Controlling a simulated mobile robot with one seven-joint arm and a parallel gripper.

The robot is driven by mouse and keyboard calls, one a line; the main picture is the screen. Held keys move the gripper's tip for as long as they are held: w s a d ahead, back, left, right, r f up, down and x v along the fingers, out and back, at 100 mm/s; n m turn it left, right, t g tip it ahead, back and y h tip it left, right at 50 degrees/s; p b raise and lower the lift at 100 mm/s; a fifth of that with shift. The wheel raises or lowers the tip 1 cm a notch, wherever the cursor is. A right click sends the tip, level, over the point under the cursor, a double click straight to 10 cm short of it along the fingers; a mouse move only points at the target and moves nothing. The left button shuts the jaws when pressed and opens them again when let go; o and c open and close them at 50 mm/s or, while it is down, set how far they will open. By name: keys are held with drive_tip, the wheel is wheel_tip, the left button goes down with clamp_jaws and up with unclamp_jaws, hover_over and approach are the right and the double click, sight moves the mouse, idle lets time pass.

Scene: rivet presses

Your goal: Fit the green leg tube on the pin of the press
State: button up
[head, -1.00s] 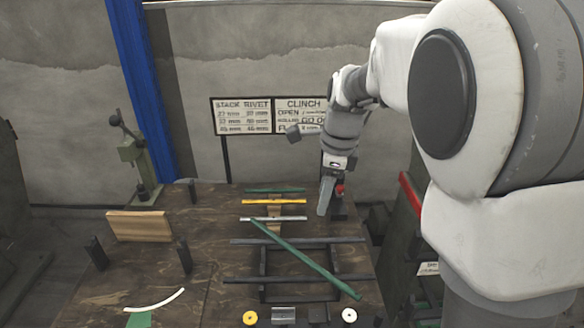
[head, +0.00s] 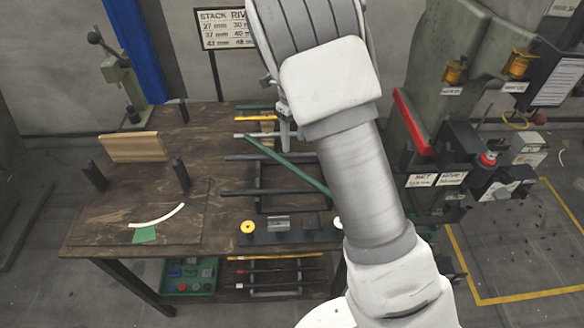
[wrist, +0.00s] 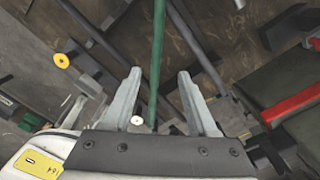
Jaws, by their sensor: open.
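The green leg tube (head: 290,162) lies diagonally across dark bars on the brown worktable (head: 215,190). In the wrist view the tube (wrist: 158,45) runs upright through the picture, between the two fingers of my gripper (wrist: 161,74). The gripper is open, with a gap on each side of the tube; its height above the tube cannot be told. In the head view my gripper (head: 285,133) is near the tube's far end, partly hidden by my arm. A green press (head: 467,75) stands at the right; its pin cannot be made out.
Another green tube (head: 253,107) and a yellow one (head: 256,118) lie at the table's back. A yellow disc (head: 248,227) and small blocks line the front. A wooden board (head: 133,147) and dark posts stand at the left. A red lever (head: 412,122) juts from the press side.

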sight(292, 166)
wheel_tip(292, 166, down, 4)
drive_tip(key=shift+r, duration=0.1)
drive_tip(key=shift+s+a+f, duration=0.1)
drive_tip(key=shift+s+f, duration=0.05)
drive_tip(key=shift+f, duration=1.2)
drive_tip(key=shift+s+a+f, duration=0.1)
drive_tip(key=shift+f, duration=1.25)
clamp_jaws()
